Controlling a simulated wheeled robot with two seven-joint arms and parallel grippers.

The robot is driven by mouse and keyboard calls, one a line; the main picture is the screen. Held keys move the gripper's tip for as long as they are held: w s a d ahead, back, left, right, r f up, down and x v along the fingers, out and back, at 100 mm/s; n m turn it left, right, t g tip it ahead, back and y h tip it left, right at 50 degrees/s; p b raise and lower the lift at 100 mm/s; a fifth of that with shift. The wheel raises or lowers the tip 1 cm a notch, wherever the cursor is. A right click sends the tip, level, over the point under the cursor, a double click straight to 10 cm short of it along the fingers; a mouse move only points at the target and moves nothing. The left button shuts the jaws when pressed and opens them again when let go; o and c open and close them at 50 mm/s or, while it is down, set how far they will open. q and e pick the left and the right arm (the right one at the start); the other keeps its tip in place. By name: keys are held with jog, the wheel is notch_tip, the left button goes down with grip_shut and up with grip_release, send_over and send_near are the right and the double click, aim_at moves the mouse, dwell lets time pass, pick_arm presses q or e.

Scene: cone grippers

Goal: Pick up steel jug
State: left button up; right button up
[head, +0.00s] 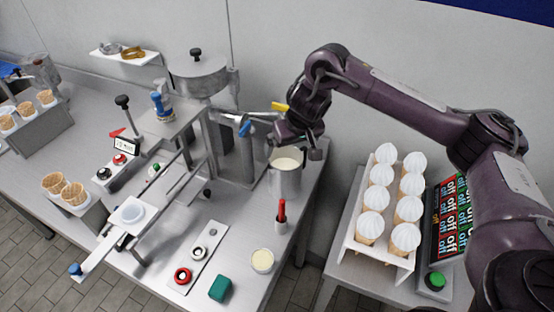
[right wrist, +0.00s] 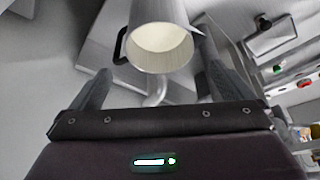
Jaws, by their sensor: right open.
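The steel jug (head: 285,180) stands upright on the steel worktop and holds something cream-coloured. In the right wrist view the jug (right wrist: 162,58) appears beyond and between my two fingers. A black loop shows at its left side, and a pale curved piece at its near side that may be a handle. I cannot tell whether a finger touches the jug. My left gripper is not in view.
A steel machine (head: 240,150) stands close left of the jug. A rack of white-topped cones (head: 345,245) stands right, past a gap between tables.

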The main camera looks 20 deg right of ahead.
aim_at(287, 153)
jog(key=b+x, duration=0.4)
jog(key=x, duration=0.3)
jog(key=shift+w+d+r, duration=0.1)
jog(key=c, duration=0.9)
jog(key=shift+c, duration=1)
jog(key=c, duration=0.7)
jog(key=shift+r, duration=0.1)
jog(key=shift+c, duration=0.6)
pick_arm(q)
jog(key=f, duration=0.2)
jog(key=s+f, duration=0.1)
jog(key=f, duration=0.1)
pick_arm(e)
jog(key=shift+w, duration=0.1)
